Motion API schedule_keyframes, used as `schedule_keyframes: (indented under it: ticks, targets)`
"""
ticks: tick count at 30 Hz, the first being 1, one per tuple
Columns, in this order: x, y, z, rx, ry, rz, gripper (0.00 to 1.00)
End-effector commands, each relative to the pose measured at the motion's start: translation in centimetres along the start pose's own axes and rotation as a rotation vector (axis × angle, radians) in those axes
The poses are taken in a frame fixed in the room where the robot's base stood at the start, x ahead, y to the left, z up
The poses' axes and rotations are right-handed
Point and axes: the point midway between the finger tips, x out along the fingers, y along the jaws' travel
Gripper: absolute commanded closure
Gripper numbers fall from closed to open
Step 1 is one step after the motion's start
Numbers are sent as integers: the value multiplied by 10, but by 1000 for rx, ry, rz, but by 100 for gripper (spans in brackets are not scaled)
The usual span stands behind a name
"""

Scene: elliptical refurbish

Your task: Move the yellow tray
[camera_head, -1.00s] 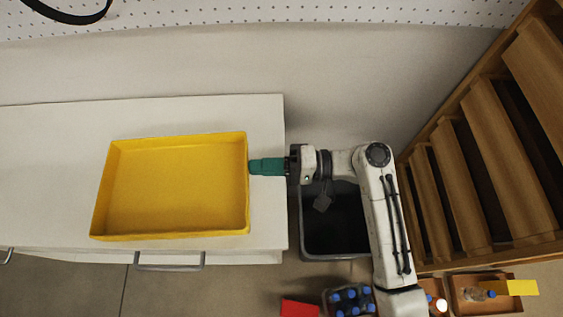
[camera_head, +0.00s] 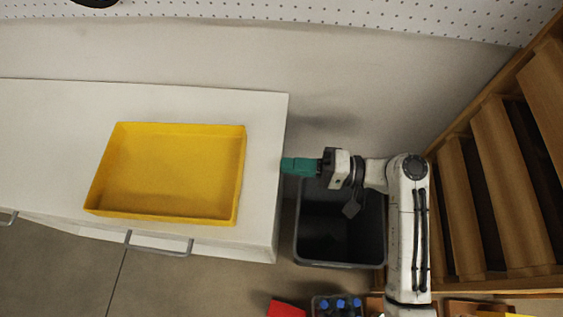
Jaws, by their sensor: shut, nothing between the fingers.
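The yellow tray (camera_head: 170,208) is a shallow, empty rectangular tray. It lies flat on the white counter (camera_head: 262,150), left of the middle of the view, with bare counter all around it. My gripper (camera_head: 283,166) has green fingers and points left. It is shut and empty, at the right edge of the counter. A clear gap separates its fingertips from the tray's right wall.
A dark open bin (camera_head: 340,262) stands below my arm, right of the counter. A wooden rack (camera_head: 490,190) with slanted slats stands at the right. A crate of blue-capped bottles (camera_head: 337,306) and a red item (camera_head: 287,309) lie at the bottom. A pegboard wall (camera_head: 300,18) is behind.

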Motion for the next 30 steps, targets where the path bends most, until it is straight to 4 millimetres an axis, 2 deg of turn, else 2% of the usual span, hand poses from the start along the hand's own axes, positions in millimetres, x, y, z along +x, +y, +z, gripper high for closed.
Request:
schedule_keyframes:
  ticks: [6, 12, 23, 30]
  targets:
    - [-35, 1, 0, 0, 3, 0, 100]
    - [-57, 0, 0, 0, 1, 0, 100]
    - [-63, 0, 1, 0, -2, 0, 100]
    - [-63, 0, 0, 0, -1, 0, 79]
